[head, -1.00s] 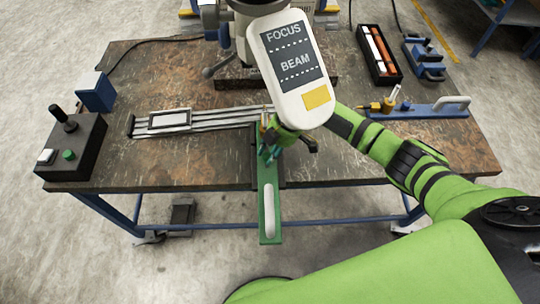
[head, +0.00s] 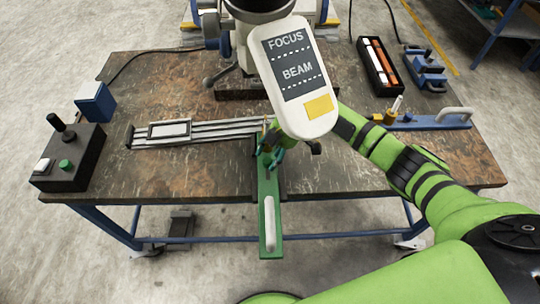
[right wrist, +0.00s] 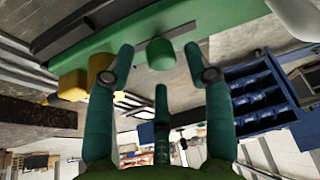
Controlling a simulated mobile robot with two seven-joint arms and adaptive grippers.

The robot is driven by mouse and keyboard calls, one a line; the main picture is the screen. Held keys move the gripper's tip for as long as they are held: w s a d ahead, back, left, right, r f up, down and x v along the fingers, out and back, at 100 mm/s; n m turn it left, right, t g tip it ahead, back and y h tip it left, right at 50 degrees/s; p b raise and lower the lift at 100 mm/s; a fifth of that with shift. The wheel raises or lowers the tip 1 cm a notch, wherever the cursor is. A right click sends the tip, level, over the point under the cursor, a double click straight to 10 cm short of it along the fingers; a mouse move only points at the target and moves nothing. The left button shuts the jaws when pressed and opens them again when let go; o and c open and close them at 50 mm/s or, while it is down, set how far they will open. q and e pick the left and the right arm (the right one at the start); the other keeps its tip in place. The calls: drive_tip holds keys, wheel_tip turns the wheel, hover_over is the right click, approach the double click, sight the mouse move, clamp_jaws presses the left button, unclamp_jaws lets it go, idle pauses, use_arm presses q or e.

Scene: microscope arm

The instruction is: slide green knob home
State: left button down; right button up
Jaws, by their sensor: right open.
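The green knob (right wrist: 160,54) is a short cylinder on a green bar in the right wrist view. My right gripper (right wrist: 160,66) is open, with its teal fingertips on either side of the knob; I cannot tell whether they touch it. In the head view my right gripper (head: 268,157) is at the far end of the green slide bar (head: 268,185), by the table's front edge. It hides the knob there. The bar carries a white handle (head: 270,222) and sticks out past the edge. My left gripper is not in view.
A white FOCUS/BEAM panel (head: 318,117) hangs close above my right gripper. Grey rails (head: 215,131) run left from the bar, near a control box with a joystick (head: 68,158). A blue bar with a white handle (head: 445,122) lies right. The table's front right is clear.

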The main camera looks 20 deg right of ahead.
drive_tip(key=v, duration=1)
drive_tip(key=shift+r, duration=0.4)
drive_tip(key=shift+d, duration=0.15)
